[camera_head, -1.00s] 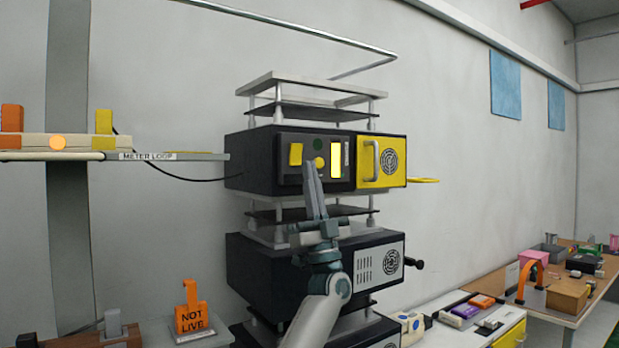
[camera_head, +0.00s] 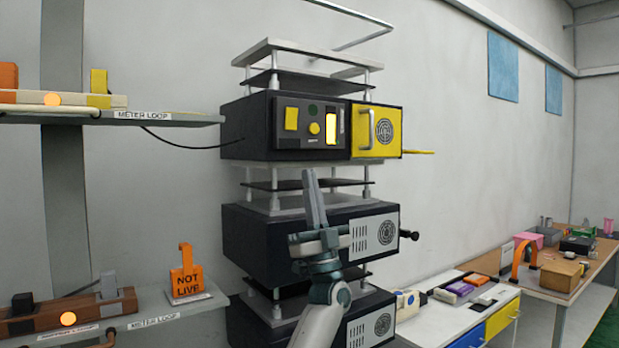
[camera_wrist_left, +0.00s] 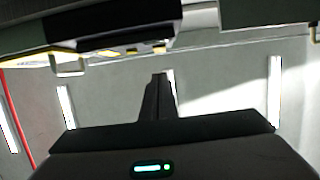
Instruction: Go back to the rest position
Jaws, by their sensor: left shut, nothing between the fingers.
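My left gripper (camera_head: 311,184) is shut and empty, with its fingers pointing up. It stands in front of the rack, below the upper black unit (camera_head: 262,142) and overlapping the lower black unit (camera_head: 262,235) in the head view. The upper unit carries a yellow rocker (camera_head: 291,119), a round yellow knob (camera_head: 314,128), a lit yellow window (camera_head: 332,126) and a dark green round spot (camera_head: 313,108). In the left wrist view my closed fingers (camera_wrist_left: 158,92) point at the rack's underside. My right gripper is in neither view.
A shelf (camera_head: 180,119) labelled METER LOOP and a lower shelf with an orange NOT LIVE sign (camera_head: 185,280) stand at the left. A white bench (camera_head: 440,325) and a wooden table (camera_head: 560,300) are at the right. Space above the gripper's right is open.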

